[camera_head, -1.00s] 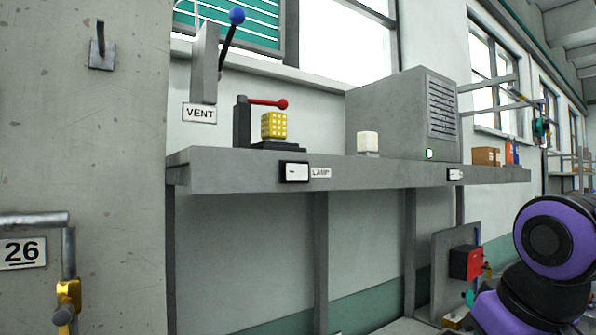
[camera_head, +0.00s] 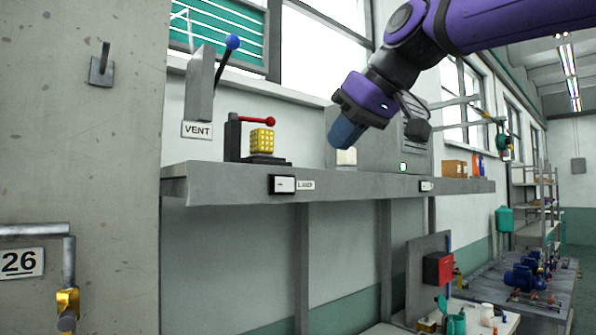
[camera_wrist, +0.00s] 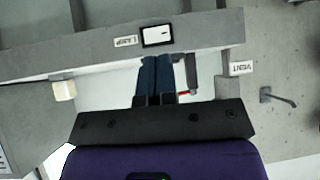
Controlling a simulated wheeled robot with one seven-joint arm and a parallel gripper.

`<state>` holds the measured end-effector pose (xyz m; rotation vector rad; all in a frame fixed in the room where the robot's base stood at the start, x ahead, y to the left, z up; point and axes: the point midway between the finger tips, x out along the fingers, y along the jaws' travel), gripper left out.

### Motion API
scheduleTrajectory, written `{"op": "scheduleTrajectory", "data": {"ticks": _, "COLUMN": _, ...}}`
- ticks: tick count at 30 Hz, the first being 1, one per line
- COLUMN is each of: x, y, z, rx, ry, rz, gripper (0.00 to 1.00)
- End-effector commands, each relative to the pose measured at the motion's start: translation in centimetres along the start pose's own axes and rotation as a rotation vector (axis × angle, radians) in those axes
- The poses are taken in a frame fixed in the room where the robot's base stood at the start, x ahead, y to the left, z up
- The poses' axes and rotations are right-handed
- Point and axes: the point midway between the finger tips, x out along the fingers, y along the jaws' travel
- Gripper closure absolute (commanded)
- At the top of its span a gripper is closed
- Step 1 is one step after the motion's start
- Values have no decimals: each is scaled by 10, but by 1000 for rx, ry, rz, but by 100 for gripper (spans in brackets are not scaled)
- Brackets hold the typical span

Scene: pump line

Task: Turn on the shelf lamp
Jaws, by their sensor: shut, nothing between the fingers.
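The lamp switch (camera_head: 283,184) is a white rocker in a black frame on the shelf's front edge, with a LAMP label to its right. It also shows in the wrist view (camera_wrist: 157,35), upside down, beyond my fingertips. The lamp (camera_head: 346,157), a small pale block on the shelf, is partly hidden behind my gripper and looks unlit. My gripper (camera_head: 341,140) is shut and empty, up and to the right of the switch, apart from it. In the wrist view its blue fingers (camera_wrist: 156,62) are together, pointing toward the shelf edge.
The grey shelf (camera_head: 220,186) carries a red-handled press with a yellow block (camera_head: 262,142) and a grey cabinet (camera_head: 415,150). A VENT lever with a blue knob (camera_head: 232,42) stands at the left. Another switch (camera_head: 427,186) is farther right. Space in front of the shelf is clear.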

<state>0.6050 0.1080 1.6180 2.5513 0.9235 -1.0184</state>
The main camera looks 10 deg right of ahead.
Motion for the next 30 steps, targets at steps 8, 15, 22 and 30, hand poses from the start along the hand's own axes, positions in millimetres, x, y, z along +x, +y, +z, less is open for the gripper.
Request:
{"op": "scheduleTrajectory", "data": {"ticks": 8, "x": -1, "y": -7, "z": -21, "rx": -37, "ry": 24, "rz": -27, "gripper": 100}}
{"op": "scheduleTrajectory", "data": {"ticks": 15, "x": -1, "y": -7, "z": -20, "rx": -36, "ry": 24, "rz": -26, "gripper": 100}}
{"op": "scheduleTrajectory", "data": {"ticks": 22, "x": 17, "y": -7, "z": -20, "rx": -36, "ry": 21, "rz": -27, "gripper": 100}}
{"op": "scheduleTrajectory", "data": {"ticks": 30, "x": 66, "y": -8, "z": -21, "rx": -35, "ry": 19, "rz": -27, "gripper": 100}}
